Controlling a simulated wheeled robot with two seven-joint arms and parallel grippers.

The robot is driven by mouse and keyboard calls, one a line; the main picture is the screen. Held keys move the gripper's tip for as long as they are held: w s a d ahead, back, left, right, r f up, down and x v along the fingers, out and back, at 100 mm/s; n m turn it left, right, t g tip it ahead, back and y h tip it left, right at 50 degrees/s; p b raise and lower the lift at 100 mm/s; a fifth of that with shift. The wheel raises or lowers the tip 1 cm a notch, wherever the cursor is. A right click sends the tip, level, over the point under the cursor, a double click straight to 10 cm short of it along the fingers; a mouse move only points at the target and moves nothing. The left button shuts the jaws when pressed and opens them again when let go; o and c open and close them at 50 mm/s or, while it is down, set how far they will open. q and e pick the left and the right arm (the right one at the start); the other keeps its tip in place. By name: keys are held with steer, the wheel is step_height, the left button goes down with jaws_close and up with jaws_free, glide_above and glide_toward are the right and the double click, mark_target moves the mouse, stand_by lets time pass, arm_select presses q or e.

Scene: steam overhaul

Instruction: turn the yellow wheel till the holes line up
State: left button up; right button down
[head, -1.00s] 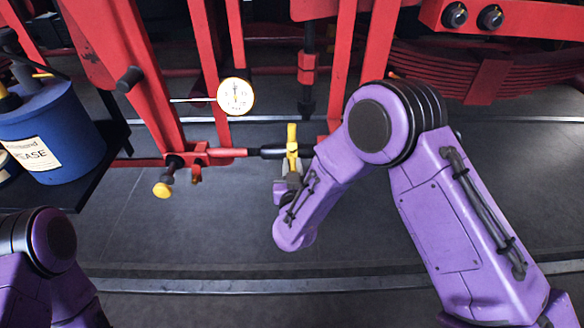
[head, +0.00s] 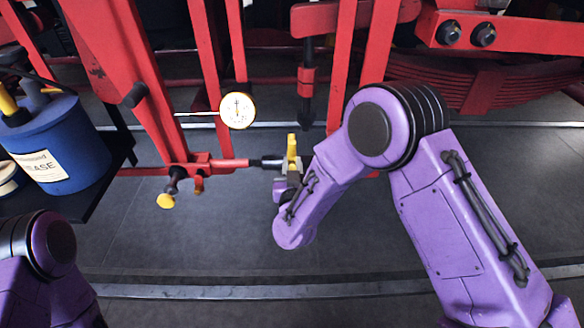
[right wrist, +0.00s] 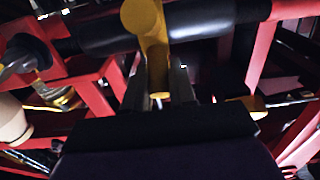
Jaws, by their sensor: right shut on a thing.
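The yellow wheel (head: 292,147) shows in the head view as a narrow upright yellow piece at the right end of a horizontal red and black rod (head: 232,163). My right gripper (head: 291,168) is at its lower part, shut on it. In the right wrist view the yellow wheel (right wrist: 146,18) reaches down between the two fingers (right wrist: 160,98), in front of a thick dark cylinder (right wrist: 205,20). The holes cannot be made out in either view. My left arm shows at the lower left, but its gripper is out of view.
A white dial gauge (head: 237,110) stands above the rod. Red frame bars (head: 140,90) rise behind and left of it. A yellow knob (head: 166,201) hangs below the bracket. A blue drum (head: 75,150) stands on a dark shelf at the left. The floor below is clear.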

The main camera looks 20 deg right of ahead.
steer(key=shift+w+r, duration=0.1)
steer(key=shift+r, duration=0.15)
steer(key=shift+w+d+r+p, duration=0.1)
steer(key=shift+w+r+p, duration=0.15)
steer(key=shift+r+p, duration=0.1)
steer(key=c, duration=0.9)
jaws_free()
steer(key=shift+f, duration=0.15)
steer(key=shift+s, duration=0.1)
